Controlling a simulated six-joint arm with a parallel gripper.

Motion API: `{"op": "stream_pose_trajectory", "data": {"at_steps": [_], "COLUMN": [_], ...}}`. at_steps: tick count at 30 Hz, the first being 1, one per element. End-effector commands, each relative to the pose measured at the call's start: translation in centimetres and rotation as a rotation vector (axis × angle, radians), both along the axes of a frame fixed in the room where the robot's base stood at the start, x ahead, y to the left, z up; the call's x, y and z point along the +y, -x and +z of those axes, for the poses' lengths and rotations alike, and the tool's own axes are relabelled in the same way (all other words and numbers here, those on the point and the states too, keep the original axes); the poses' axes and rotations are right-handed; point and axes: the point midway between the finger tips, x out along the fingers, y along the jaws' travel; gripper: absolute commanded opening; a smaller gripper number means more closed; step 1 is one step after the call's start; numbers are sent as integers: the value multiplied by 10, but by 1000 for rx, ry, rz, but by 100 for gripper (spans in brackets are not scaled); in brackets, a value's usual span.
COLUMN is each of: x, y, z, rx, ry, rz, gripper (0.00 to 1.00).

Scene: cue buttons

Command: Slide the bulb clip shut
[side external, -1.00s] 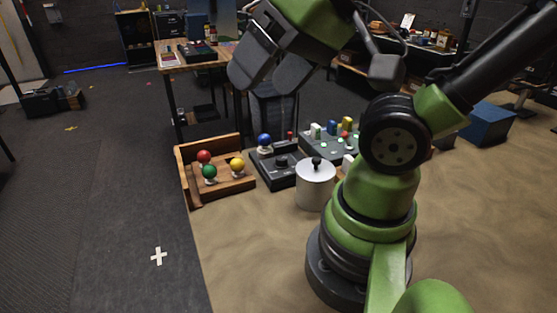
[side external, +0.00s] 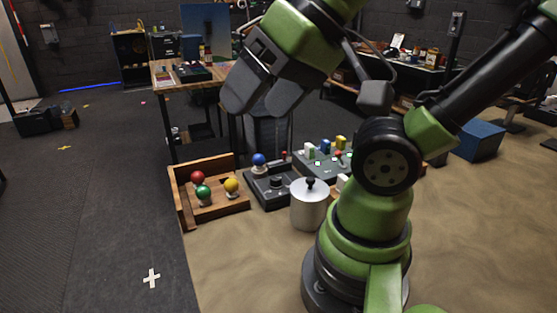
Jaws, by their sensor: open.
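My gripper (side external: 257,95) hangs in the air at the upper middle, its two grey fingers apart and empty. Below it a blue bulb (side external: 259,160) stands upright on a dark box (side external: 268,188) with a knob on top. A clip on that box is too small to make out. A wooden tray (side external: 216,210) to the left holds a red bulb (side external: 198,177), a green bulb (side external: 203,192) and a yellow bulb (side external: 232,185). My gripper is well above all of these and touches none.
A grey panel (side external: 310,172) with several coloured buttons and lights stands behind, partly hidden by my arm. The sandy surface (side external: 245,265) at the front is clear.

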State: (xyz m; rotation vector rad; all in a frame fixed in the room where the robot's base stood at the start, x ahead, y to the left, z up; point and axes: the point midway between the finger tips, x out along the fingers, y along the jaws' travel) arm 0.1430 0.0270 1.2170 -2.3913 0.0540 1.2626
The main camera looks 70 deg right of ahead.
Motion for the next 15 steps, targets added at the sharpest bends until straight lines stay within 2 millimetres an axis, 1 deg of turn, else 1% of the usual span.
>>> {"op": "stream_pose_trajectory", "data": {"at_steps": [2, 3, 5, 6, 7, 8, 11, 14, 15], "x": [0, 0, 0, -2, -3, -5, -19, -43, -56], "y": [0, 0, -1, -2, -5, -8, -26, -52, -63], "z": [0, 0, 0, 1, 2, 2, 5, 6, 4], "rx": [0, 0, 2, 6, 12, 22, 72, 145, 177], "ry": [0, 0, 0, 2, 3, 5, 15, 27, 28], "rz": [0, 0, -2, -9, -18, -29, -97, -195, -238], "gripper": [75, 72, 58, 49, 42, 39, 39, 39, 39]}}
